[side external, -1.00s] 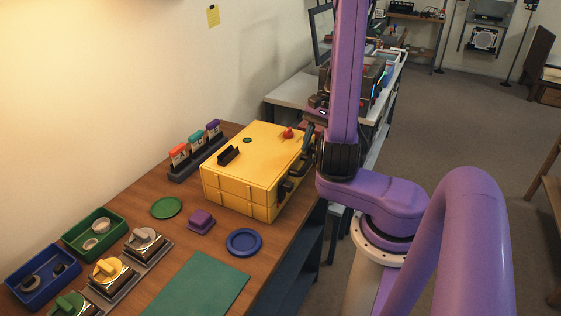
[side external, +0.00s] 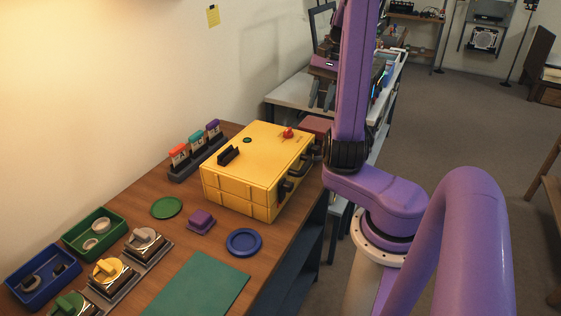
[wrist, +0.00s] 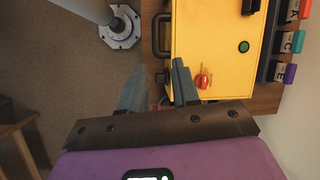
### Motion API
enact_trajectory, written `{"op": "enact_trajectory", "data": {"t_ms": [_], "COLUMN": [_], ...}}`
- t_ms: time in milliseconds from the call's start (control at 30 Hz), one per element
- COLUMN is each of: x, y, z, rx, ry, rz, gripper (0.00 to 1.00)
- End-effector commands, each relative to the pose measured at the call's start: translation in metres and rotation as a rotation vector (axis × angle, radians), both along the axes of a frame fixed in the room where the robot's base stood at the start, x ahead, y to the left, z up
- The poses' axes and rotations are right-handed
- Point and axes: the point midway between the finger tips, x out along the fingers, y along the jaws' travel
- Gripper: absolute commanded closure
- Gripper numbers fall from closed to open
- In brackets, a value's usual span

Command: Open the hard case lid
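The yellow hard case (side external: 250,180) stands on the wooden bench with its lid (side external: 265,155) down. A red knob (side external: 288,132), a green button (side external: 247,140) and a black bracket (side external: 229,155) sit on the lid. A black handle (side external: 284,188) and dark latches are on its right-hand side. My gripper (side external: 321,103) is open and empty, fingers pointing down, raised above and beyond the case's far end. In the wrist view my gripper (wrist: 155,88) straddles the case's handle-side edge, near the handle (wrist: 157,36); the red knob (wrist: 203,79) is just right of its fingers.
A rack of coloured tabs (side external: 192,157) stands close behind the case. A purple block (side external: 201,222), a blue ring (side external: 244,242), a green disc (side external: 166,208) and a green mat (side external: 197,288) lie in front. Trays (side external: 45,283) are at the left. Open floor is beyond the bench's right edge.

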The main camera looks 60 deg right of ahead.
Motion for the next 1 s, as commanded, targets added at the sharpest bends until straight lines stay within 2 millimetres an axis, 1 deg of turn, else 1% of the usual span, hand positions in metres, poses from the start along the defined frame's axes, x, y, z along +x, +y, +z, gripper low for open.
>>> {"op": "enact_trajectory", "data": {"t_ms": [100,400,1000], "x": [0.009,0.028,0.054], "y": [0.006,0.022,0.060], "z": [-0.001,-0.005,-0.012], "rx": [-0.012,-0.040,-0.094], "ry": [0.000,-0.001,-0.014], "rz": [0.064,0.213,0.516], "gripper": [0.70,0.70,0.70]}}
